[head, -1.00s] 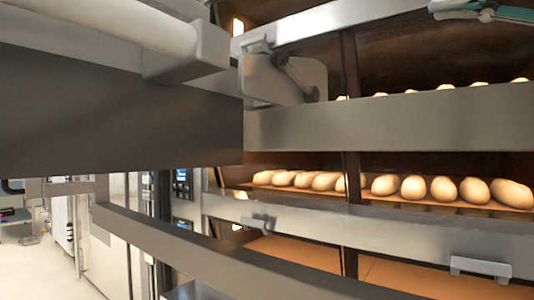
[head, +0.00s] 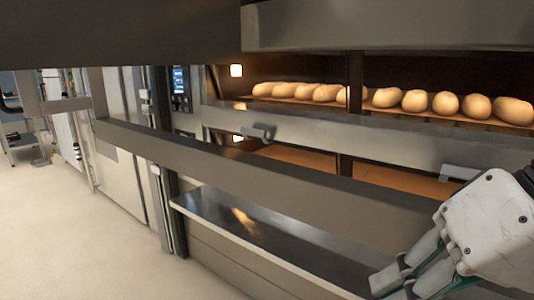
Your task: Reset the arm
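My gripper (head: 398,282) is at the lower right of the head view, in front of the oven. Its white wrist housing (head: 490,228) fills the right edge, and its grey fingers point down and to the left. The fingers are partly cut off by the bottom edge, so how far apart they are is unclear. I see nothing held between them. The gripper hangs over the right end of the dark metal shelf (head: 255,228); whether it touches anything cannot be told.
The deck oven has a lit deck with several bread loaves (head: 415,101) behind a metal front rail (head: 340,140). A long grey bar (head: 250,170) crosses the view diagonally. A dark panel (head: 110,30) blocks the upper left. The pale floor (head: 80,230) at left is clear.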

